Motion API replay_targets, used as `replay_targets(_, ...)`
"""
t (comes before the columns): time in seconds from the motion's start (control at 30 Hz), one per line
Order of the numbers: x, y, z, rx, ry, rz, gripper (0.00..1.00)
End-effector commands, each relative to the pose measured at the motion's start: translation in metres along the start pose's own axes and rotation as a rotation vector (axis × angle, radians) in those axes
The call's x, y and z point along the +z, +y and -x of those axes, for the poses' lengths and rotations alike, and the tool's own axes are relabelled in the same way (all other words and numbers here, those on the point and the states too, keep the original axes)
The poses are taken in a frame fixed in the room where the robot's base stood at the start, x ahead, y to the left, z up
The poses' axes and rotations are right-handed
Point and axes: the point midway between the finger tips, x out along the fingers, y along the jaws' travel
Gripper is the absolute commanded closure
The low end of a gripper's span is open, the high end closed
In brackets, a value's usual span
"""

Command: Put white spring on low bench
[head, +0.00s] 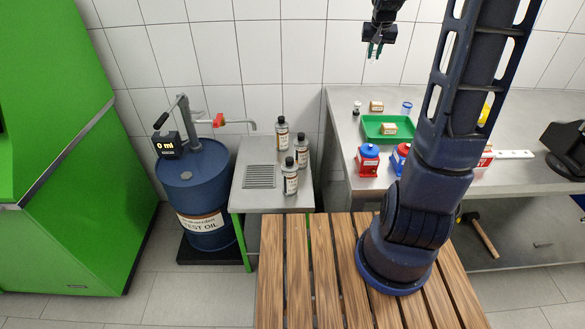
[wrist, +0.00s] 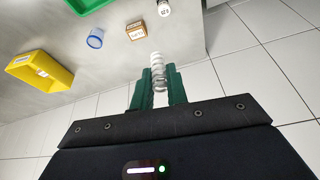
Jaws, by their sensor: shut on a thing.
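My gripper (head: 374,50) hangs in the air at the top of the head view, in front of the tiled wall. In the wrist view its green fingers (wrist: 158,86) are closed around a white spring (wrist: 157,64), whose coils stick out past the fingertips. A low metal bench (head: 252,203) with green legs stands between the blue oil drum (head: 205,192) and the larger steel workbench (head: 347,190). My gripper is well above the benches and to the right of the low bench.
Several dark bottles (head: 290,177) stand on the low bench's right and back, beside a slotted grate (head: 260,177). A tap spout (head: 240,122) reaches over its back left. Its front is clear. The workbench holds a green tray (head: 372,128) and a red container (head: 368,163).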

Motion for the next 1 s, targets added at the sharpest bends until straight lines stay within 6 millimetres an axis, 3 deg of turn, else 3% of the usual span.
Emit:
replay_targets(0.1,0.006,-0.054,0.004,-0.045,0.003,0.112,1.0)
replay_targets(0.3,0.025,-0.135,0.013,-0.114,0.01,0.288,1.0)
replay_targets(0.5,0.045,-0.191,0.023,-0.165,0.017,0.414,1.0)
replay_targets(0.77,0.065,-0.236,0.033,-0.206,0.024,0.519,1.0)
replay_targets(1.0,0.083,-0.233,-0.018,-0.205,0.018,0.515,1.0)
